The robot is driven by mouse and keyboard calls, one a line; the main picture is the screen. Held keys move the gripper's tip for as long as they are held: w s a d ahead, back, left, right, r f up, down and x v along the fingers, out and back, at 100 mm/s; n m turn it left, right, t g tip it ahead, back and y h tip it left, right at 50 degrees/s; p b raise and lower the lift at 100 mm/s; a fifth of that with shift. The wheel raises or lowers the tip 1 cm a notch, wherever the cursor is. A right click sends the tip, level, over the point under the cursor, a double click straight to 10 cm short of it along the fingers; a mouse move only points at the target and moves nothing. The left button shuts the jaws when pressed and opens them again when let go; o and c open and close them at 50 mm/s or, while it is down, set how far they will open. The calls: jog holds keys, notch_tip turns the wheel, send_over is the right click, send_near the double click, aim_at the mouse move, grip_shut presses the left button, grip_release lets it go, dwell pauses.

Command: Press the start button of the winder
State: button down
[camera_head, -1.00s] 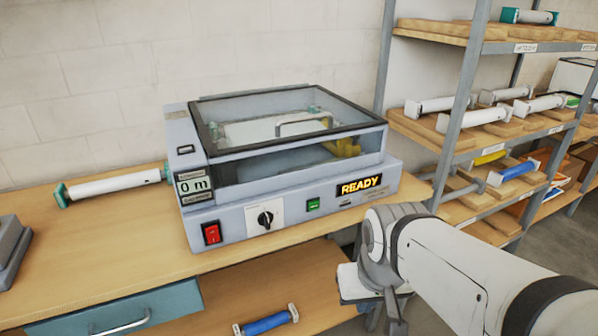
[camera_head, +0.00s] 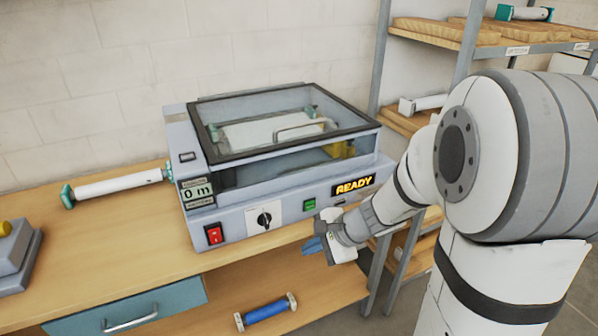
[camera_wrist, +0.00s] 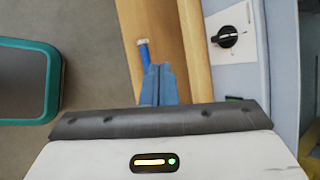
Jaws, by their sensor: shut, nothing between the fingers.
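The winder (camera_head: 285,170) is a grey machine with a clear lid, standing on a wooden bench. My gripper (camera_head: 308,250) is shut and empty, in front of the panel, below and apart from the green button. In the wrist view the blue fingertips (camera_wrist: 158,84) are together. The knob (camera_wrist: 228,37) shows up right there, and the green button is mostly hidden behind my gripper's body.
A white roll with green ends (camera_head: 118,184) lies on the bench (camera_head: 120,250) left of the winder. A blue roll (camera_head: 265,311) lies on the lower shelf. A teal drawer (camera_head: 130,308) is at lower left. A shelf rack (camera_head: 420,35) with rolls stands at right.

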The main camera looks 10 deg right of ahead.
aim_at(310, 206)
jog(key=w+d+f+m+t+h+p, duration=0.1)
jog(key=w+d+f+m+t+p, duration=0.2)
jog(key=w+d+m, duration=0.4)
jog(key=w+f+m, duration=0.1)
jog(key=m, duration=0.2)
jog(key=shift+d+f+m, duration=0.25)
jog(key=shift+f+m, duration=0.15)
jog(key=shift+w, duration=0.2)
jog(key=w+a+p, duration=0.2)
jog(key=w, duration=0.6)
jog(key=shift+a, duration=0.4)
jog(key=shift+w, duration=0.15)
dwell(0.9)
jog(key=shift+w+a, duration=0.15)
jog(key=shift+w, duration=0.1)
